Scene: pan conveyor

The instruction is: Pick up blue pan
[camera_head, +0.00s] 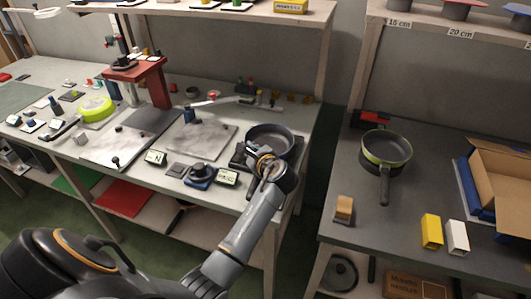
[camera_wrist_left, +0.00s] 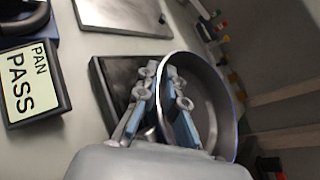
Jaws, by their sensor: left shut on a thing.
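A dark pan (camera_head: 270,137) sits at the right end of the left workbench. Its wall has a bluish edge in the left wrist view (camera_wrist_left: 222,72), where it looks tilted. My left gripper (camera_head: 264,160) is at the pan's near side. In the wrist view its fingers (camera_wrist_left: 172,112) are closed on the pan's near side, one overlapping the inside of the pan. A dark square plate (camera_wrist_left: 104,75) lies beside and partly under the pan. My right gripper is not in view.
A "PAN PASS" display (camera_wrist_left: 32,82) stands left of the pan. Another pan with a yellow-green rim (camera_head: 387,147) sits on the right table, near a cardboard box (camera_head: 500,170), a yellow block (camera_head: 432,231) and a white block (camera_head: 457,237). A gap separates the two tables.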

